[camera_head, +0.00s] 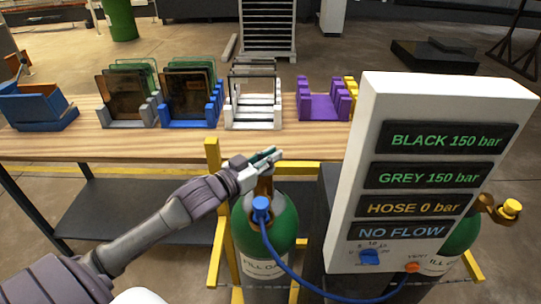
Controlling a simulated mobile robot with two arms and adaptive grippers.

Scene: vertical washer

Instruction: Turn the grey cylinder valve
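A green cylinder (282,229) stands in a yellow frame in front of the table. Its brown valve neck (264,186) rises from the top, with a blue hose connector (261,208) on its front. My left gripper (266,157) is at the top of this valve; the fingers hide the knob, and I cannot tell whether they close on it. A second green cylinder (461,240) is partly hidden behind the panel, with a yellow valve knob (511,208) on its right. I cannot tell which cylinder is the grey one. My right gripper is not in view.
The white panel (343,225) reads BLACK 150 bar, GREY 150 bar, HOSE 0 bar, NO FLOW. It has a blue dial (370,257). A blue hose (291,270) curves below it. The wooden table (188,145) behind holds several coloured racks.

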